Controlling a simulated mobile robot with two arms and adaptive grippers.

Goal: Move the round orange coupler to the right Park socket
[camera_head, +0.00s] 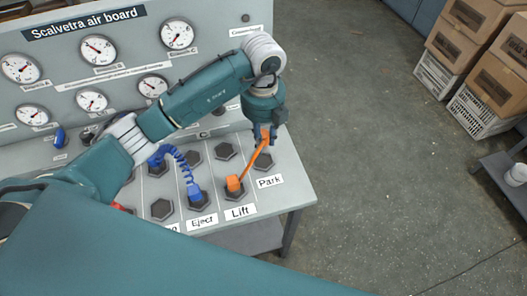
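An orange coupler (234,184) sits in the socket above the "Lift" label. An orange hose (254,157) runs from it up to another orange piece (266,132) at my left gripper (265,137). The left gripper points down above the hexagonal socket (263,161) by the "Park" label (269,181), and its fingers appear closed around the orange piece. The coupler's round shape is hard to make out at this size. The left Park socket cannot be told for sure. My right gripper is out of view.
The grey air board (150,40) with gauges stands behind the bench top (290,192). A blue coupler (194,190) with a coiled blue hose (182,160) sits at "Eject". Other dark sockets, such as one (162,209), look empty. Boxes (465,50) stand at the upper right.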

